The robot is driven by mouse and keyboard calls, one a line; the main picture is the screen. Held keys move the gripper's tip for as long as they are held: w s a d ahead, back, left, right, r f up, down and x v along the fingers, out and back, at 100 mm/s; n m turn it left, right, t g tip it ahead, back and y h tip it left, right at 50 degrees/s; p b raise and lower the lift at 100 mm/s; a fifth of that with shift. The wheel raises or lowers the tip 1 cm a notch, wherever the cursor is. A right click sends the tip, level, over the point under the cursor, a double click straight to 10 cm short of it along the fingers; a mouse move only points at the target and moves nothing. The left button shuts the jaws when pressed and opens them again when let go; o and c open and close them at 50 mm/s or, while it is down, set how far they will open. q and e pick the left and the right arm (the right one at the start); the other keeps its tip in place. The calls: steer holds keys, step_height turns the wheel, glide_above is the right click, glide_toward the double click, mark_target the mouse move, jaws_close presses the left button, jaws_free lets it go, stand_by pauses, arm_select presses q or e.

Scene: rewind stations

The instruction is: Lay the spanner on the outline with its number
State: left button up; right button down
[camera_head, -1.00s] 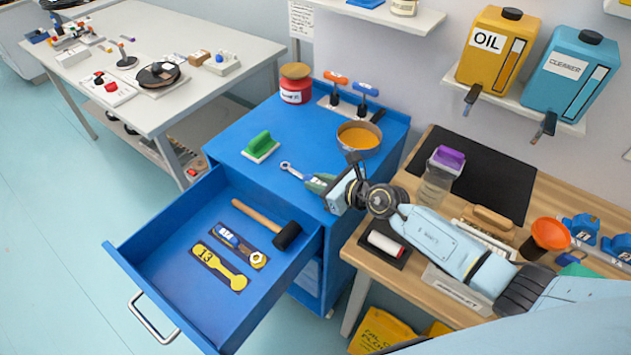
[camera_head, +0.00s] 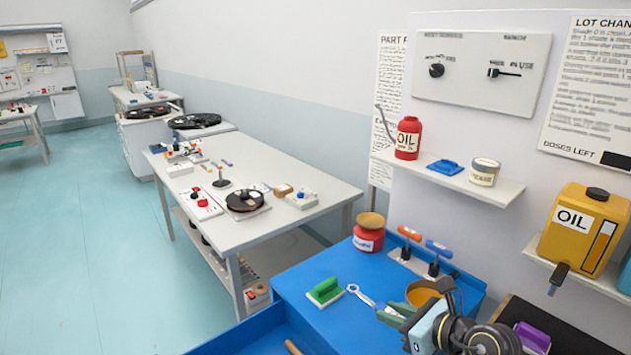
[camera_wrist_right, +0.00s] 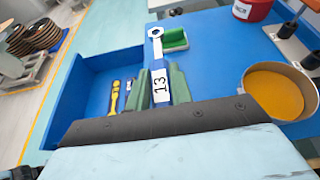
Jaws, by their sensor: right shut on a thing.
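My right gripper (camera_head: 388,313) is shut on the spanner (camera_head: 360,293), above or at the blue cabinet top; I cannot tell if the spanner touches it. In the right wrist view the spanner (camera_wrist_right: 156,40) points away from the green fingers (camera_wrist_right: 161,88), its ring end beyond them, and its white label reads 13. The open drawer (camera_wrist_right: 88,85) lies to the left in that view. My left gripper is not in view.
A hammer handle (camera_head: 293,347) shows in the drawer.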

steer(key=s+d+r+m+t+h+b, duration=0.1)
steer(key=s+b, duration=0.1)
steer(key=s, duration=0.2)
steer(key=s+d+r+m+h+b, duration=0.1)
steer(key=s+d+r+b, duration=0.1)
steer(key=s, duration=0.3)
steer(key=shift+s+d+r+t+b, duration=0.15)
steer(key=shift+d+r+t+b, duration=0.2)
steer(key=shift+b, duration=0.5)
steer(key=shift+a+f, duration=0.1)
